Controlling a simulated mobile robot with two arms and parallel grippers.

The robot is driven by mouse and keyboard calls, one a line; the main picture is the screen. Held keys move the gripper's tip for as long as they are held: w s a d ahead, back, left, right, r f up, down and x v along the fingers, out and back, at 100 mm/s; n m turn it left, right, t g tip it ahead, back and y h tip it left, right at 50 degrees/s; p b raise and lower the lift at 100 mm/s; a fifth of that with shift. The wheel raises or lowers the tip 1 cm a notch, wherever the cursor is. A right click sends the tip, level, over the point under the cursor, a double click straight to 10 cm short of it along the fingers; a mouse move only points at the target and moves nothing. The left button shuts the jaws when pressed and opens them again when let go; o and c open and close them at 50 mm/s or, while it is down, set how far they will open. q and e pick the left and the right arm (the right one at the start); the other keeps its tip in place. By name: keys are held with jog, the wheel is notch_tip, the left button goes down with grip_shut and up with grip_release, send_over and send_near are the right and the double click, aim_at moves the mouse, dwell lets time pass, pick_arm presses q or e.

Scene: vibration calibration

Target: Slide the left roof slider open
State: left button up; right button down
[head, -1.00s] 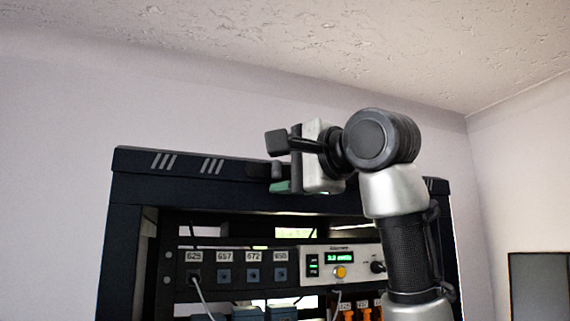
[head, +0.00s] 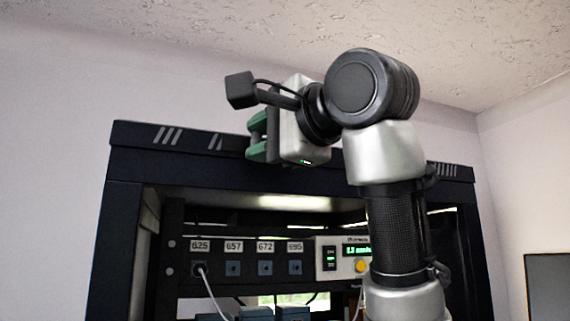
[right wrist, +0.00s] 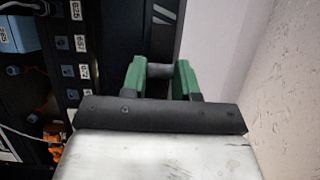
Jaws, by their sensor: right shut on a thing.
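The dark rack (head: 130,200) has a roof edge with pale slanted slots at its left (head: 167,135) and middle-left (head: 215,142). My right gripper (head: 258,137) is at the front of this roof edge, just right of the middle-left slots. In the right wrist view its green fingers (right wrist: 160,76) are shut on a small grey piece (right wrist: 160,71), which looks like the handle of the left roof slider. The slider's body is hard to tell from the dark roof, and the gripper hides part of it. My left gripper is not in view.
Below the roof are a panel of numbered sockets (head: 233,262), a white instrument with a green display (head: 345,262) and a cable (head: 212,297). More slots (head: 443,169) sit at the roof's right end. Open air lies above the rack, before a plain wall.

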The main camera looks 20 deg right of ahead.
jog(key=shift+a+f, duration=0.1)
jog(key=shift+a, duration=0.6)
jog(key=shift+s+a, duration=0.1)
jog(key=shift+a, duration=0.3)
jog(key=shift+d, duration=0.1)
jog(key=c, duration=1.3)
grip_release()
jog(key=o, duration=0.5)
jog(key=shift+c, duration=0.2)
jog(key=shift+s, duration=0.15)
pick_arm(q)
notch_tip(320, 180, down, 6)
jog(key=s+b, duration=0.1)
jog(key=b, duration=0.4)
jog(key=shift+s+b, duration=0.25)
jog(key=shift+b, duration=0.05)
pick_arm(e)
jog(key=v, duration=1)
jog(key=shift+s, duration=0.2)
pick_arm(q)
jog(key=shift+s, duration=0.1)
